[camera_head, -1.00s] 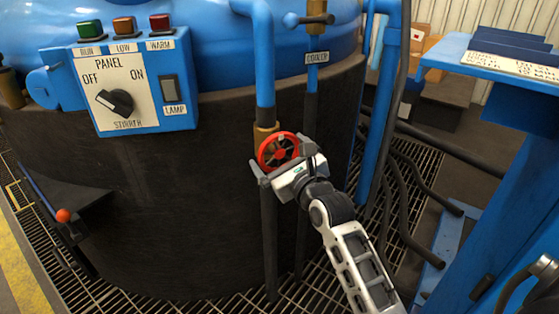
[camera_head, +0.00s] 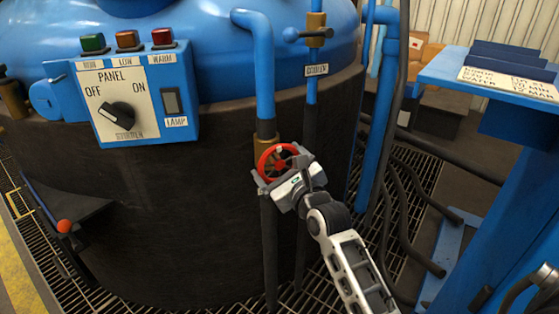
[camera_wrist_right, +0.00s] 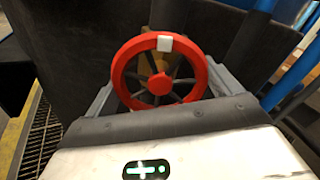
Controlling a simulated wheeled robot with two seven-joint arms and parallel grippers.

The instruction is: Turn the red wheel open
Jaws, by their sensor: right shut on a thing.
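The red wheel (camera_head: 279,163) sits on a brass valve (camera_head: 267,143) on the blue pipe in front of the dark tank. It has a round rim, dark spokes and a red hub. The wheel also shows in the right wrist view (camera_wrist_right: 158,79), with a white mark at the top of its rim. My right gripper (camera_head: 281,176) is at the wheel, its fingers at the left and right of the lower rim, shut on it. The fingertips are partly hidden behind the rim in the right wrist view (camera_wrist_right: 161,93). My left gripper is not in view.
A control panel (camera_head: 130,100) with a dial and a lamp switch is on the tank at the left. A cooler valve (camera_head: 310,33) is above the wheel. A blue stand (camera_head: 510,130) is at the right, with dark hoses (camera_head: 405,205) beside the tank.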

